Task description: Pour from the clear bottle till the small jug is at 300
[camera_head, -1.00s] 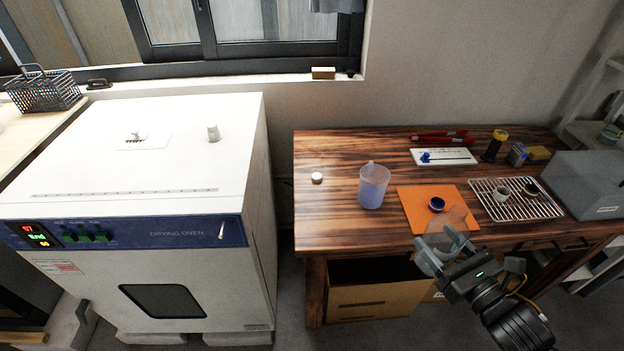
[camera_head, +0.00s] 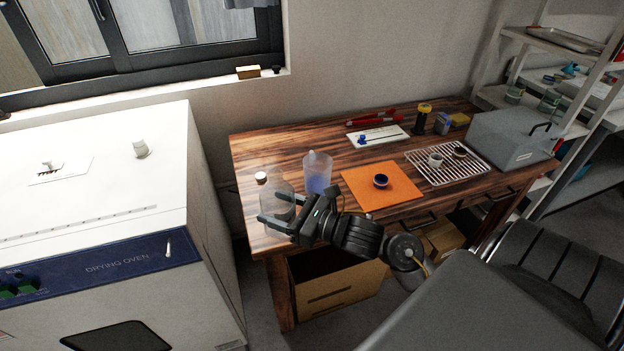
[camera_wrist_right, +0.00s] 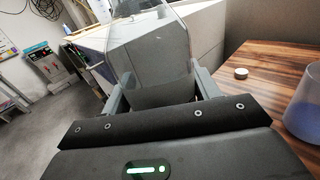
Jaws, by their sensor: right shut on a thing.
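The clear bottle (camera_head: 279,200) is see-through and looks roughly upright, at the table's left front edge. My right gripper (camera_head: 270,209) is shut on it; in the right wrist view the bottle (camera_wrist_right: 155,55) stands between the two fingers. The small jug (camera_head: 317,178) is translucent with blue-looking contents and stands on the table, just right of and behind the bottle. Part of it shows at the right edge of the right wrist view (camera_wrist_right: 303,112). Its scale marks are too small to read. My left gripper is out of view.
A white cap (camera_head: 261,177) lies left of the jug. The drying oven (camera_head: 120,215) stands left, across a gap.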

